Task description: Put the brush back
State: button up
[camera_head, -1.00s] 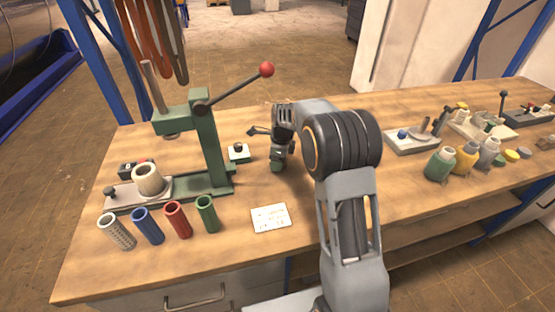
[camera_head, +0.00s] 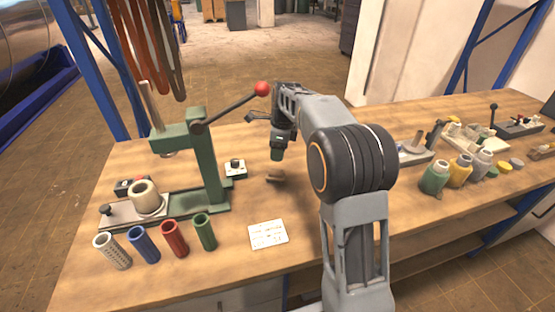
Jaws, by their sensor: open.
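My gripper (camera_head: 277,154) points down above the middle of the bench, right of the green arbor press (camera_head: 206,160). It is raised off the bench top, with nothing visibly held; its fingertips are small and hard to make out. A small brown object (camera_head: 275,176) lies on the wood just below it. It may be the brush, but it is too small and dark to be sure. No other brush can be made out, and my arm hides part of the bench to the right.
White, blue, red and green tubes (camera_head: 174,239) stand at the front left, near a white card (camera_head: 267,234). Bottles (camera_head: 460,169) and fixtures (camera_head: 480,134) stand at the right.

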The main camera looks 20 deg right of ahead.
jog(key=shift+s+r, duration=0.25)
jog(key=shift+r, duration=0.2)
jog(key=s+a+f+n+t+h, duration=0.1)
jog(key=s+f+n+t, duration=0.1)
jog(key=s+n, duration=2)
jog(key=s, duration=0.2)
jog(key=shift+s+a+f+t, duration=0.15)
jog(key=shift+s+f+t, duration=0.15)
jog(key=shift+s+f, duration=0.1)
notch_tip(320, 180, up, 5)
jog(key=p, duration=0.4)
